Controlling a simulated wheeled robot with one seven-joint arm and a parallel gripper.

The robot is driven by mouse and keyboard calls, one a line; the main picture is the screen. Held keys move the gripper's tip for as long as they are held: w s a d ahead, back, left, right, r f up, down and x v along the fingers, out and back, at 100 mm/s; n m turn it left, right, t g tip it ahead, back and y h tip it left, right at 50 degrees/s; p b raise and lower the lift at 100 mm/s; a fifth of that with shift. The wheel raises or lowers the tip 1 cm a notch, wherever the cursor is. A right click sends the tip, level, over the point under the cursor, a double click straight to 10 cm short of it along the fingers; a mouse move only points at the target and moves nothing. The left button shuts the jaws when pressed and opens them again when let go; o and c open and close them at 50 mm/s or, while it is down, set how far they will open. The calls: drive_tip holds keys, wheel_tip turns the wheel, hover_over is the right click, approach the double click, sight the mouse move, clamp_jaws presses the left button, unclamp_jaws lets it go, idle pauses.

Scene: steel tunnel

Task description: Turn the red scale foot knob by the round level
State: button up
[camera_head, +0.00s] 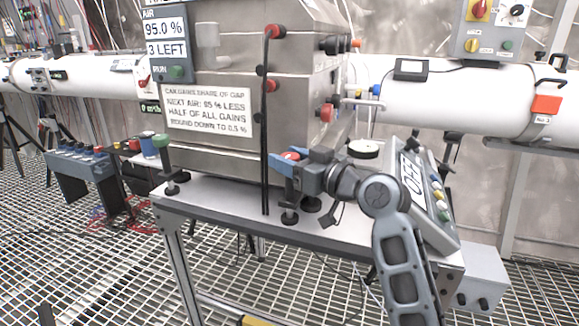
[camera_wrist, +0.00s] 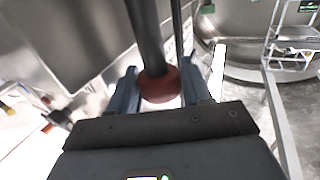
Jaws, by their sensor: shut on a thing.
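The red scale foot knob (camera_wrist: 160,88) sits at the end of a dark post, between the two blue fingers of my gripper (camera_wrist: 162,90) in the wrist view. The fingers are shut on it from both sides. In the head view my gripper (camera_head: 282,163) is at the front right corner of the steel box, and a bit of the red knob (camera_head: 291,156) shows above the blue fingers. A round white-topped level (camera_head: 363,148) with a dark rim lies on the bench to the right of my gripper. Its bubble is too small to read.
A steel box (camera_head: 220,150) with a text label stands on the bench (camera_head: 200,190). Black cables (camera_head: 265,130) hang close left of my gripper. A green knob (camera_head: 162,140) tops the left foot. A sloped panel (camera_head: 425,190) with buttons reads OFF at right.

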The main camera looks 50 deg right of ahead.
drive_tip(key=o, duration=0.7)
drive_tip(key=s, duration=0.8)
drive_tip(key=shift+a, duration=0.2)
